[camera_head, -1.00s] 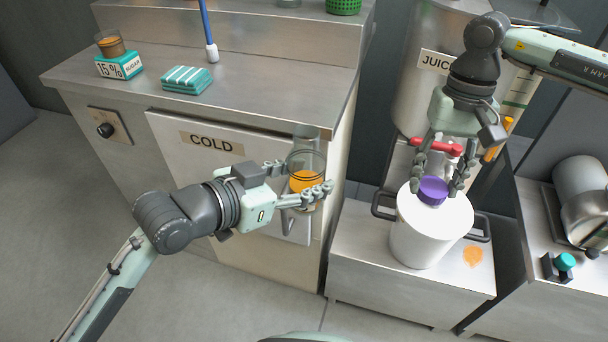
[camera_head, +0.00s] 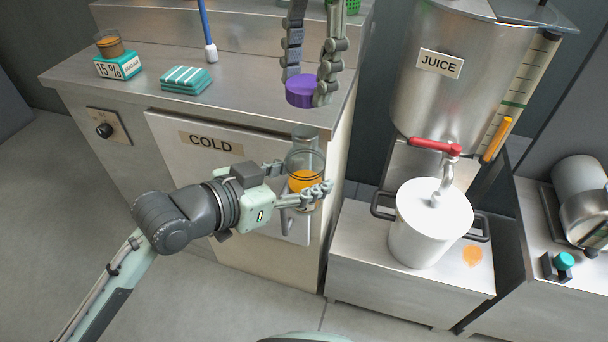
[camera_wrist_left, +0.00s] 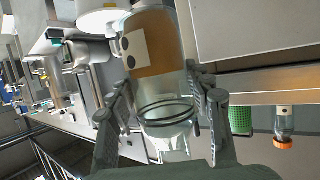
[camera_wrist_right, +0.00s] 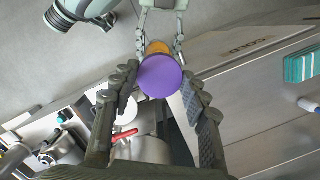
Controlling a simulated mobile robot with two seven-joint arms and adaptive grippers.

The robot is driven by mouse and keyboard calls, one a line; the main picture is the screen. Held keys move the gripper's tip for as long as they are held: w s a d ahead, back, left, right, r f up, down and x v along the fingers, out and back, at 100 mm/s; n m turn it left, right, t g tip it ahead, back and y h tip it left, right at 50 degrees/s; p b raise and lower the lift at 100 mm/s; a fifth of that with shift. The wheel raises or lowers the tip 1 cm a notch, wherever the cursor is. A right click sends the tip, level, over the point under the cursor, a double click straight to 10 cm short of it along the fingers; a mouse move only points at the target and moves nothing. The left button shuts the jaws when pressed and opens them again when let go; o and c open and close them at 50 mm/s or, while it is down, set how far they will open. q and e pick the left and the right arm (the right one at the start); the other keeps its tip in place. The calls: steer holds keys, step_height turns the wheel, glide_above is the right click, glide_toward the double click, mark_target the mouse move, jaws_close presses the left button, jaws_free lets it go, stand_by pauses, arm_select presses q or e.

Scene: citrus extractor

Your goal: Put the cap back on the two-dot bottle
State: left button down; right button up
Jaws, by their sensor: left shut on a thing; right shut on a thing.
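A clear bottle (camera_head: 305,180) holds orange liquid in its lower part and stands upright in front of the cold cabinet. In the left wrist view the bottle (camera_wrist_left: 158,60) shows a white label with two dark dots. My left gripper (camera_head: 300,186) is shut around the bottle. My right gripper (camera_head: 308,84) is shut on a purple cap (camera_head: 301,91), which shows above the bottle in the head view. In the right wrist view the cap (camera_wrist_right: 160,77) sits between the fingers and hides much of the bottle (camera_wrist_right: 158,47) beyond it.
A white bucket (camera_head: 428,235) stands beneath the juice tank's (camera_head: 440,95) red-handled tap (camera_head: 435,146).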

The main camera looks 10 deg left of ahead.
mark_target(305, 132)
steer(key=shift+f, duration=0.1)
stand_by(0.3)
steer(key=shift+f, duration=1.9)
steer(key=shift+f, duration=0.1)
steer(key=shift+f, duration=0.8)
steer(key=shift+f, duration=0.55)
